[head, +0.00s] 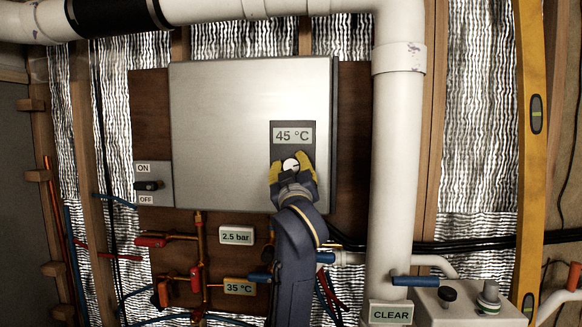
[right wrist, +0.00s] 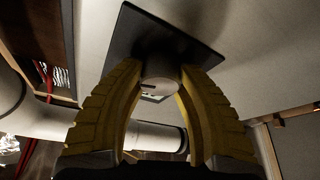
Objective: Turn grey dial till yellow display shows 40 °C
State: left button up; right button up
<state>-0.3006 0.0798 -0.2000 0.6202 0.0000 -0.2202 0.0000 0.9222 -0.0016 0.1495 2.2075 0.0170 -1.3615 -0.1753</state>
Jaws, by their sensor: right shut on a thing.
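The grey dial (head: 291,165) is a small, pale round knob with a dark mark, on a dark panel (head: 302,151) at the lower right of the heater's metal box. In the right wrist view the dial (right wrist: 160,68) sits between two yellow fingers. My right gripper (head: 290,168) is shut on the dial, one finger at each side. The yellow display (head: 239,287) is low at the centre and reads 35 °C. A pale display (head: 293,136) above the dial reads 45 °C. My left gripper is not in view.
The metal heater box (head: 230,130) is on a brown board. An ON/OFF switch (head: 150,186) is to its left. Pipes with red-handled valves (head: 152,241) and a 2.5 bar display (head: 236,236) are below. A thick white pipe (head: 396,160) runs down at right.

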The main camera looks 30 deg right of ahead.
jog(key=o, duration=1.2)
jog(key=shift+v, duration=3.75)
jog(key=shift+f, duration=0.1)
